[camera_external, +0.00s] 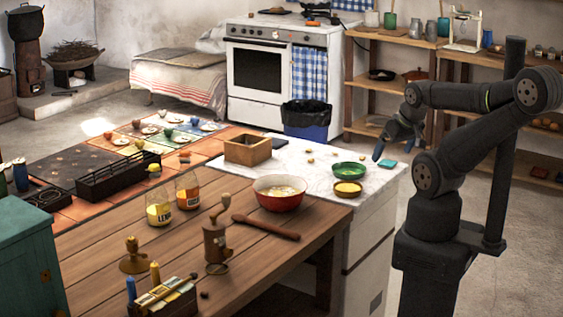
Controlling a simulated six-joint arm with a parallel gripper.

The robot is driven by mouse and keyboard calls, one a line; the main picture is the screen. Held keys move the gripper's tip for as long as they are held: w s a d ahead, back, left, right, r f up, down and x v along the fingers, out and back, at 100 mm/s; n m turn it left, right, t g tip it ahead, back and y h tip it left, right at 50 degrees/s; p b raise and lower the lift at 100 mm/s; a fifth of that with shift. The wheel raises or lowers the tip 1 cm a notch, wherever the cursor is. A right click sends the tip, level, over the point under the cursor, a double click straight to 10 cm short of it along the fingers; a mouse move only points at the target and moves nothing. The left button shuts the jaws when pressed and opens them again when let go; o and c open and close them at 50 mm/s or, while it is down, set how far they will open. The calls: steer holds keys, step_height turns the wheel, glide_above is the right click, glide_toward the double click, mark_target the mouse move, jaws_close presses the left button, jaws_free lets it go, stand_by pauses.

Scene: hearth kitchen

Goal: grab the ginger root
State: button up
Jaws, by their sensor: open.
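Small tan-brown lumps lie on the white marble counter (318,185), one of them (309,156) near its middle back and another (335,153) closer to the back edge. They are too small to tell which is the ginger root. My gripper (382,150) is at the right end of the counter, pointing down, open, with nothing visible between its fingers. It is to the right of the lumps and apart from them.
A green bowl (349,170), a bowl of yellow food (348,188) and a small teal block (387,164) stand near my gripper. A wooden box (247,151) and a red bowl (279,203) stand to the left. The middle of the counter is mostly clear.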

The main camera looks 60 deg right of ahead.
steer(key=c, duration=1.2)
steer(key=shift+c, duration=0.2)
